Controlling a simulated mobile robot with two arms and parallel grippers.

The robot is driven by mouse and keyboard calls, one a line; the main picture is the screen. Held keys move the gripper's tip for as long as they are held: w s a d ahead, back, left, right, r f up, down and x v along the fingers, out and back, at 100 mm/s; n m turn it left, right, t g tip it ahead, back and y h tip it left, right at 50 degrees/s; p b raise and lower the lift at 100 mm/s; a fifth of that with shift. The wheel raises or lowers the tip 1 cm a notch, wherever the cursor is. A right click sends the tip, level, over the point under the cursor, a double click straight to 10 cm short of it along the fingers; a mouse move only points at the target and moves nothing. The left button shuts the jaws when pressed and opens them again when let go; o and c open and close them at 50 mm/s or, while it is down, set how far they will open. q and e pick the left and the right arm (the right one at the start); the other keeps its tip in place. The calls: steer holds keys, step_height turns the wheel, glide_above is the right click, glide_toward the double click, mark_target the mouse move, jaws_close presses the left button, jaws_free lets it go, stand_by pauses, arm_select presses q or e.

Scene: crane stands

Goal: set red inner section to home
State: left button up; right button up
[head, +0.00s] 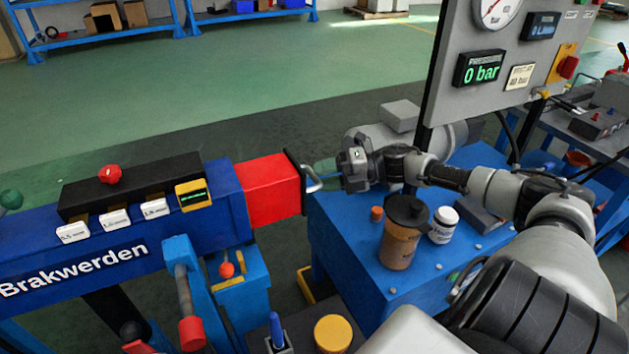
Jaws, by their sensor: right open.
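The red inner section (270,190) sticks out a short way from the right end of the blue outer beam (228,203), which is marked "Brakwerden". A dark end plate with a pale metal handle (313,181) closes its right end. My right gripper (322,171) comes in from the right and is open. Its fingers are at or just behind the handle; I cannot tell whether they touch it. A small display (193,195) with green text, too small to read, sits on the beam beside white labels (115,219). My left gripper is not in view.
A blue bench (350,255) below my right arm carries a brown container (401,235) and a white jar (443,225). A grey panel behind reads "0 bar" on its display (481,69). A red knob (110,174) tops the beam's black box. Open floor lies behind the beam.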

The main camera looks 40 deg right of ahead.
steer(key=shift+x, duration=1.3)
jaws_close()
